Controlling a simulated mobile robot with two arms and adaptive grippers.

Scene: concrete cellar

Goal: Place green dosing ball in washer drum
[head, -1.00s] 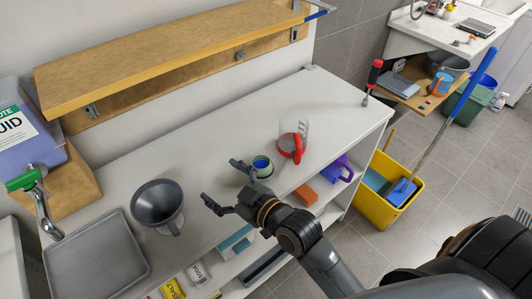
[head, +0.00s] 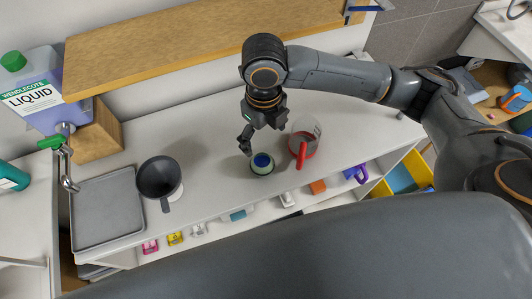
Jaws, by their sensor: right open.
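The green dosing ball (head: 262,170), a small pale green cup-like ball with a dark blue inside, stands on the white counter (head: 215,200) near its front edge. My right gripper (head: 254,143) points down just above and behind the ball. It is open and empty; one dark finger shows clearly and the other is mostly hidden. I cannot tell whether a finger touches the ball. My left gripper is not in view. The washer drum is not in view.
A clear jug with a red handle (head: 301,160) stands close right of the ball. A dark funnel (head: 158,178) and grey tray (head: 106,212) are to the left. A wooden shelf (head: 165,50) overhangs the back. A liquid detergent container (head: 50,98) stands at the far left.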

